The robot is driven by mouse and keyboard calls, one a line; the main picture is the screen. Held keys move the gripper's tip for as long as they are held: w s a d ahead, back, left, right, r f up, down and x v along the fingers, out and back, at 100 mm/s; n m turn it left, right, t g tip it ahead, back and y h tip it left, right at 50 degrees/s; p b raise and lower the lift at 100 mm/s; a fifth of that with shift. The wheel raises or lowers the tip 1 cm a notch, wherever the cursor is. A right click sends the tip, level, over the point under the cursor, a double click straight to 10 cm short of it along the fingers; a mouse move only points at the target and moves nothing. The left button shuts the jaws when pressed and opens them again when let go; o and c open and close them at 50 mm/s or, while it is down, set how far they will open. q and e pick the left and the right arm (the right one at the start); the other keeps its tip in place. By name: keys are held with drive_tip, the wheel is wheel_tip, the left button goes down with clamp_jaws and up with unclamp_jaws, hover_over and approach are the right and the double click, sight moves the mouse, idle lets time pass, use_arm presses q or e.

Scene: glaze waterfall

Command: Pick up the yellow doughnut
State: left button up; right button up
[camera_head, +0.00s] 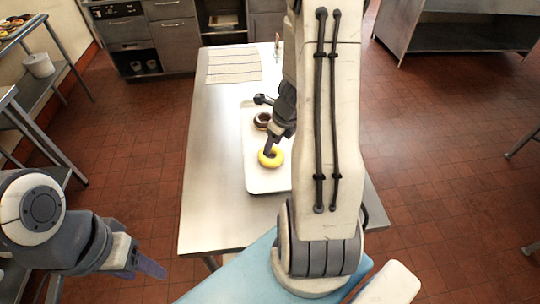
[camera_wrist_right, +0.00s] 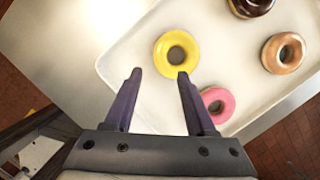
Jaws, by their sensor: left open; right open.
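The yellow doughnut (camera_head: 271,157) lies on a white tray (camera_head: 255,186) on the metal table in the head view. In the right wrist view the yellow doughnut (camera_wrist_right: 162,57) lies flat, just beyond the fingertips and toward the gap between them. My right gripper (camera_wrist_right: 158,74) is open and empty, above the tray; it also shows in the head view (camera_head: 265,125), partly hidden by my arm. The right fingertip overlaps the doughnut's edge in the picture; I cannot tell if they touch. My left gripper (camera_head: 148,268) is open and empty, off the table at lower left.
A pink doughnut (camera_wrist_right: 217,103) lies close to the right finger. A glazed doughnut (camera_wrist_right: 283,53) and a chocolate doughnut (camera_wrist_right: 251,5) are also on the tray. A striped cloth (camera_head: 234,64) lies at the table's far end. The table's left side is clear.

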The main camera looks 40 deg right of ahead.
sight(266, 159)
drive_tip(key=b+x, duration=0.4)
drive_tip(key=x, duration=0.6)
drive_tip(key=shift+d+b, duration=0.1)
drive_tip(key=shift+b, duration=0.2)
clamp_jaws()
drive_tip(key=shift+r, duration=0.15)
